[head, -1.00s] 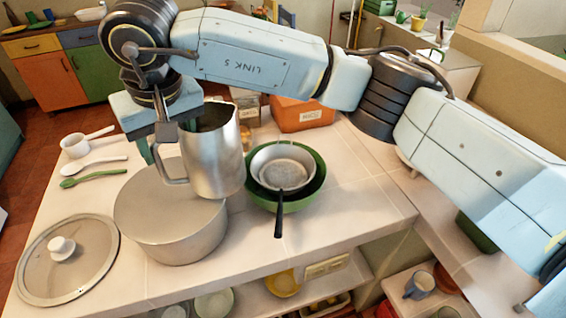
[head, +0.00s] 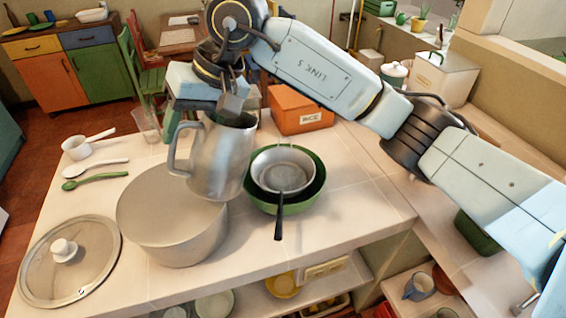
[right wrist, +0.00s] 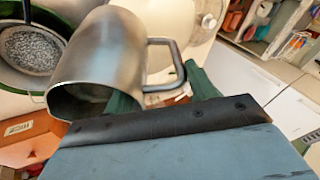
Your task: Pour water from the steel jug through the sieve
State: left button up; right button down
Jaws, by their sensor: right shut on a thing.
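The steel jug (head: 222,160) is held above the right side of the large grey pot, left of the sieve. It leans somewhat, with its handle on the left; it also shows in the right wrist view (right wrist: 100,55). My right gripper (head: 228,108) is shut on the jug, and the jug partly hides its fingers. In the right wrist view the jug's handle passes between the green fingers (right wrist: 163,92). The sieve (head: 285,168), with a black handle, sits in a green bowl (head: 258,203). I see no stream of water. My left gripper is out of view.
The grey pot (head: 160,225) stands left of the bowl, with a glass lid (head: 70,260) at the front left. A white ladle (head: 78,147), a white spoon and a green spoon lie at the left. An orange rice box (head: 300,110) stands behind the bowl.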

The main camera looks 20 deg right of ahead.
aim_at(206, 121)
jog(key=shift+w+d+r+y+p, duration=0.1)
jog(key=shift+d+r+y+p, duration=0.2)
jog(key=shift+r, duration=0.15)
jog(key=shift+w+d+r+y+p, duration=0.1)
jog(key=shift+d+r+y+p, duration=0.15)
jog(key=shift+r, duration=0.2)
jog(key=shift+w+d+g+y, duration=0.2)
jog(key=shift+d+g+y, duration=0.1)
jog(key=shift+d+y, duration=0.3)
jog(key=shift+w+d, duration=0.15)
jog(key=shift+d, duration=0.25)
